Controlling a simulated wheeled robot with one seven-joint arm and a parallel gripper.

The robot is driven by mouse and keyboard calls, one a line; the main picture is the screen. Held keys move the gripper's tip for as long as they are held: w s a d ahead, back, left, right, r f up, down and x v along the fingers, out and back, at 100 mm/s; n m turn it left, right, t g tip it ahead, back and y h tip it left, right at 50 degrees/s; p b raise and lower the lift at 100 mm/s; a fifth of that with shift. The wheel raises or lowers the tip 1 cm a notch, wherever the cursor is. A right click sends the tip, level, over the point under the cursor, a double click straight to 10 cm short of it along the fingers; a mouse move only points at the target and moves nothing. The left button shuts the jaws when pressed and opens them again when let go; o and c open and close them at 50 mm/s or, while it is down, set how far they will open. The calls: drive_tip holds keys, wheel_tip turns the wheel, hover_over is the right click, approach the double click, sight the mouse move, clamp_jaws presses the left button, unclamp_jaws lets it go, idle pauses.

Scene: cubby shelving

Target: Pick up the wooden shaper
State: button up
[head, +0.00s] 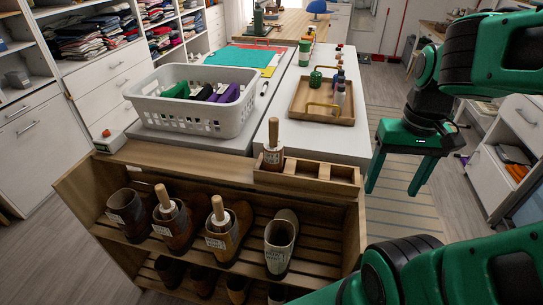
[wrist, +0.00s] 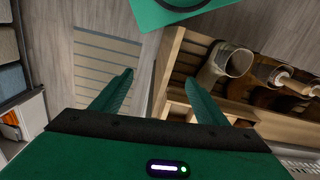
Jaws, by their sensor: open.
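Three wooden shapers with pale handles show in the head view. One shaper (head: 273,148) stands upright in the left compartment of the wooden divided box (head: 310,166) on top of the boot shelf. Another shaper (head: 218,212) sits in the third boot from the left, and one more (head: 163,199) in the second boot. My gripper (head: 392,190) hangs to the right of the shelf, pointing down, open and empty. In the wrist view its fingers (wrist: 160,76) are spread with nothing between them. Shapers in boots (wrist: 281,76) show at the right there.
The boot shelf (head: 250,183) holds several boots on two levels; the right boot (head: 281,243) has no shaper. Behind it are a white basket (head: 190,112) and a wooden tray (head: 321,103) with small bottles. The box's other compartments look empty. Floor is free right of the shelf.

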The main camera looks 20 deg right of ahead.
drive_tip(key=w+a+r+n, duration=0.2)
drive_tip(key=w+r+n, duration=0.1)
drive_tip(key=w+n, duration=0.35)
drive_tip(key=w+a+r+n, duration=0.3)
drive_tip(key=w+n, duration=0.2)
drive_tip(key=w, duration=0.2)
drive_tip(key=n, duration=1.4)
approach(274, 137)
drive_tip(key=shift+w+d+f, duration=0.2)
drive_tip(key=shift+w+d, duration=0.2)
drive_tip(key=shift+w, duration=0.2)
drive_tip(key=shift+w+a+f, duration=0.1)
drive_tip(key=shift+a+f, duration=0.05)
drive_tip(key=shift+a, duration=0.05)
wheel_tip(274, 137, down, 10)
drive_tip(key=shift+f, duration=0.25)
drive_tip(key=c, duration=1.6)
drive_tip(key=shift+r, duration=0.2)
